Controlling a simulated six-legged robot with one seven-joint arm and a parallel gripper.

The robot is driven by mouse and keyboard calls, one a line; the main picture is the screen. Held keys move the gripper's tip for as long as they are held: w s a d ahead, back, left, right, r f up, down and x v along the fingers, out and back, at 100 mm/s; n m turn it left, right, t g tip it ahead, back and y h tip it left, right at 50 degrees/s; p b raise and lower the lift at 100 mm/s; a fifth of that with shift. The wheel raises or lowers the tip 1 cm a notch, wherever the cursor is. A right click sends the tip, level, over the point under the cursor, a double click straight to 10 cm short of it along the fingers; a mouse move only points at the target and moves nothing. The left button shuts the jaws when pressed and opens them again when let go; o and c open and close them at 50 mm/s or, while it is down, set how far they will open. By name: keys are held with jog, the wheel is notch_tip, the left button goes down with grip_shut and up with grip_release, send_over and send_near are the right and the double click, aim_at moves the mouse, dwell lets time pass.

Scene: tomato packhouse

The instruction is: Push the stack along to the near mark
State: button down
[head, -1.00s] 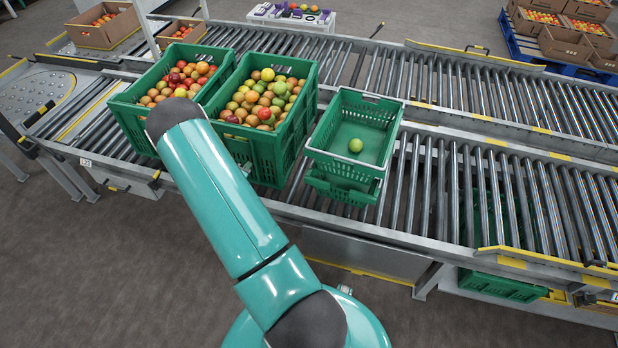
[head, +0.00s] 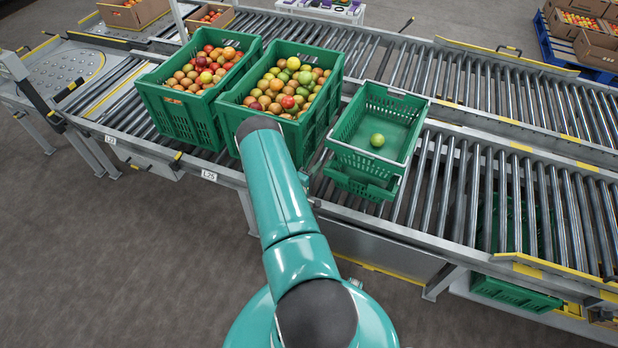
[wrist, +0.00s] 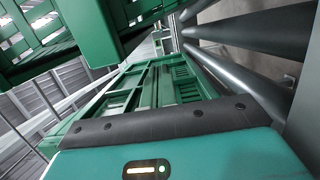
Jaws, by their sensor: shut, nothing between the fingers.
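The stack is two small green crates on the near roller lane in the head view. The upper crate (head: 412,150) holds one green tomato (head: 377,140); the lower crate (head: 360,184) sits beneath and partly hidden. I cannot pick out the near mark.
Two larger green crates full of tomatoes, one at left (head: 190,120) and one nearer the stack (head: 311,140), stand left of the stack. Bare rollers (head: 480,190) lie to its right. A yellow-edged rail (head: 560,270) borders the lane at the right front.

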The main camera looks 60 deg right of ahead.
jog(key=shift+s+d, duration=0.1)
jog(key=shift+d, duration=0.9)
jog(key=s, duration=0.2)
jog(key=shift+s+d, duration=0.1)
jog(key=shift+s, duration=0.75)
jog(key=shift+d, duration=0.1)
